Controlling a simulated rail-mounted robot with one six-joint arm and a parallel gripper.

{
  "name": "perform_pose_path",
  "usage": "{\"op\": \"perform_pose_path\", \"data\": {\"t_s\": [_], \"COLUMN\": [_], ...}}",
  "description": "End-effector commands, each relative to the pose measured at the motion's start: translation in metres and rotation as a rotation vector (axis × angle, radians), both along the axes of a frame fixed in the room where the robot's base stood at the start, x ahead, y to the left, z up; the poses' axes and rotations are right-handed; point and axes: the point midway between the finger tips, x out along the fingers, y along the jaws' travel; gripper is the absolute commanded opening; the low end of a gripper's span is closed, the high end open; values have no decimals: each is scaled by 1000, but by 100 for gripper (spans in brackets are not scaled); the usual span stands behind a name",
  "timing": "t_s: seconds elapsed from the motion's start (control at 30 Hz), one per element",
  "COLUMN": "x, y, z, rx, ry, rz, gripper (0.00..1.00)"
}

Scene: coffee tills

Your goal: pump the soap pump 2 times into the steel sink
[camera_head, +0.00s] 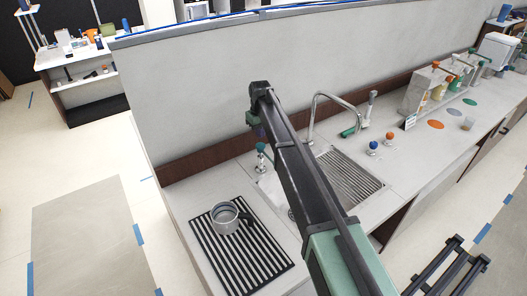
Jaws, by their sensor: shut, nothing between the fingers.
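The soap pump (262,148), with a teal head, stands at the back left corner of the steel sink (268,185). My arm crosses the picture from the lower right and hides part of the sink. My gripper (262,132) hangs from the arm's far end, small and partly hidden, just above the pump's head in the picture. It looks shut, with nothing seen in it. I cannot tell whether it touches the pump. A ribbed drainer (349,176) shows right of my arm.
A grey mug (226,218) stands on a black striped mat (245,263) left of the sink. A curved tap (318,112) rises behind the sink. Blue (373,146) and orange (389,138) knobbed items stand to its right. A grey partition (190,95) runs behind the counter.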

Motion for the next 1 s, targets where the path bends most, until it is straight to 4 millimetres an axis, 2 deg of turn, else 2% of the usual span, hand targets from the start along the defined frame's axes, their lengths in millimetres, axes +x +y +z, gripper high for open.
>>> {"op": "perform_pose_path", "data": {"t_s": [0.37, 0.83, 1.0], "x": [0, 0, 0], "y": [0, 0, 0], "z": [1, 60, 61], "rx": [0, 0, 0], "ry": [0, 0, 0], "rz": [0, 0, 0], "gripper": [0, 0, 0]}}
